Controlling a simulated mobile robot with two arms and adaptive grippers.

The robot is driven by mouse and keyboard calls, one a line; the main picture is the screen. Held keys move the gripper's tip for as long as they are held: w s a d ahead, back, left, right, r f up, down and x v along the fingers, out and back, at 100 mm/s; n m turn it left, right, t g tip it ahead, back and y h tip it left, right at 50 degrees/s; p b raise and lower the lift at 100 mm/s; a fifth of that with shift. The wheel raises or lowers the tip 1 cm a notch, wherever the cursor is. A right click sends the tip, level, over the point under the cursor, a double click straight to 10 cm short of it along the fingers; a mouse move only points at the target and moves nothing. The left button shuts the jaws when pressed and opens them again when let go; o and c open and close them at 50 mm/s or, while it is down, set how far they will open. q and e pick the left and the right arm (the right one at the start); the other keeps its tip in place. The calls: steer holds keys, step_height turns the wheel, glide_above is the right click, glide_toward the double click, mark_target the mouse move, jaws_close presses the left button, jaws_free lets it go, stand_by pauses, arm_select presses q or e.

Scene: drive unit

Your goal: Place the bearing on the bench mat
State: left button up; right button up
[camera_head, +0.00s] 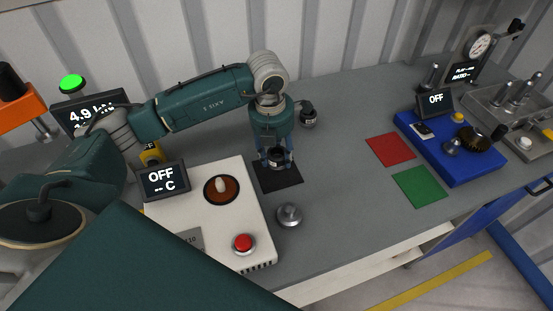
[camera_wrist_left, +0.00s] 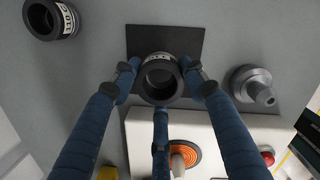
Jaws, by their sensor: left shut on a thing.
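The bearing, a dark thick ring (camera_wrist_left: 160,98), sits between the blue fingers of my left gripper (camera_head: 276,162); it also shows in the head view (camera_head: 276,153). The gripper is shut on it and points down over the black square bench mat (camera_head: 287,184). In the left wrist view the mat (camera_wrist_left: 165,38) lies behind the ring, which overlaps its lower edge. The bearing is low over the mat; I cannot tell if it touches. My right gripper is not in view.
A second dark ring (camera_head: 308,116) with a "110 C" label stands behind the gripper. A white heater box (camera_head: 215,225) is left of the mat, and a silver knobbed part (camera_head: 289,216) stands in front. Red (camera_head: 390,149) and green (camera_head: 419,186) squares lie right, near a blue unit (camera_head: 455,160).

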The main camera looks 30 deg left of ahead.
mark_target(276, 162)
arm_select(q)
step_height(276, 162, down, 3)
steer(key=shift+f+p, duration=0.1)
steer(key=shift+p, duration=0.2)
steer(key=shift+f, duration=0.2)
steer(key=o, duration=1.1)
steer(key=shift+r, duration=0.1)
